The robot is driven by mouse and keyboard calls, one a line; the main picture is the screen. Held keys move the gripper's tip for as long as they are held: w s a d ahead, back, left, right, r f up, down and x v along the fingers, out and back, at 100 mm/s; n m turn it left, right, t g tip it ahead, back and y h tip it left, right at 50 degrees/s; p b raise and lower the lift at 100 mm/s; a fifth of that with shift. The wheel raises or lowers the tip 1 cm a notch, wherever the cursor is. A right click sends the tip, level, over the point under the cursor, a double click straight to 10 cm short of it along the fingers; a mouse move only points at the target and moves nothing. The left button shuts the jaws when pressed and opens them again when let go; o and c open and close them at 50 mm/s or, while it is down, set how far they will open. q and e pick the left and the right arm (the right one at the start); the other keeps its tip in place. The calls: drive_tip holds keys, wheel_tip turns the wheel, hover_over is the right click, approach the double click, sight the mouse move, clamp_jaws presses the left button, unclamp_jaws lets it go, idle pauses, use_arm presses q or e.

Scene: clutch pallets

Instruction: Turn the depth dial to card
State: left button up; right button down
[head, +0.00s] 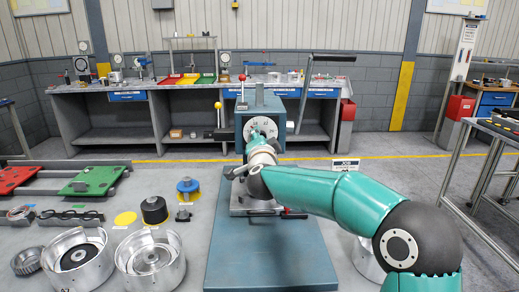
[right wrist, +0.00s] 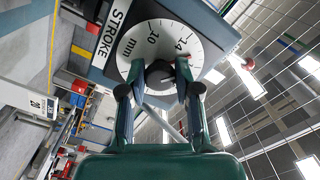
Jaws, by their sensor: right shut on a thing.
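The white depth dial (head: 248,127) is on the front of a blue-grey machine (head: 284,104); my right gripper (head: 262,134) covers its middle. In the right wrist view the dial face (right wrist: 134,47) is marked mm, with 10 and 14 readable, beside a STROKE label (right wrist: 115,22). Its dark central knob (right wrist: 161,75) sits between the fingertips of my right gripper (right wrist: 165,83), which is shut on it. The pointer's exact reading is hidden by the fingers. A card headed JOB (head: 345,164) stands right of the machine; its setting is too small to read. My left gripper is not in view.
A blue plate (head: 225,255) lies below my right arm. Metal housings (head: 150,262), a black cylinder (head: 154,209) and red and green pallets (head: 95,181) are on the left. A workbench lines the back wall.

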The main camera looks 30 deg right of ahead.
drive_tip(key=m+b, duration=0.6)
drive_tip(key=m, duration=0.4)
drive_tip(key=shift+f, duration=0.15)
drive_tip(key=shift+m, duration=0.3)
drive_tip(key=c, duration=0.8)
unclamp_jaws()
drive_tip(key=v, duration=1.2)
